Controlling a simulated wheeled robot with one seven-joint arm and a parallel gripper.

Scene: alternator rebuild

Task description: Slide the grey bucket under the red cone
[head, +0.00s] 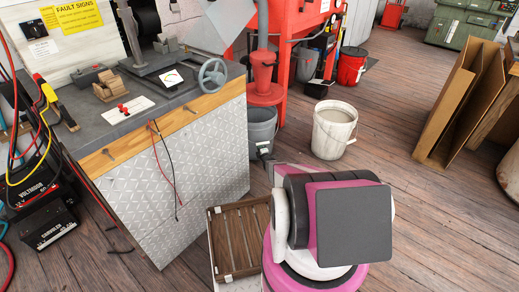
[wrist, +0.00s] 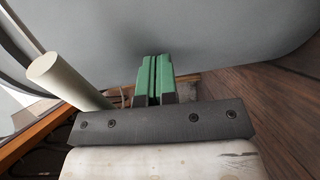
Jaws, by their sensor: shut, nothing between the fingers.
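The red cone (head: 263,70) has a wide red ring at its lower end and stands beside the red machine in the head view. The grey bucket (head: 262,132) stands on the floor just below that ring in the picture; how far it sits beneath the cone is unclear. In the wrist view, a large smooth grey surface, seemingly the bucket wall (wrist: 215,40), fills the upper part. My gripper (wrist: 154,80) has green fingers, shut and empty, pointing at this surface. Whether they touch it cannot be told. In the head view, my arm hides part of the gripper.
The workbench (head: 155,185) with wooden edge and handwheel (head: 212,77) stands left of the bucket. A white bucket (head: 334,130) stands close on its right. A wooden crate (head: 240,240) lies in front. A pale rod (wrist: 68,82) is left of my fingers.

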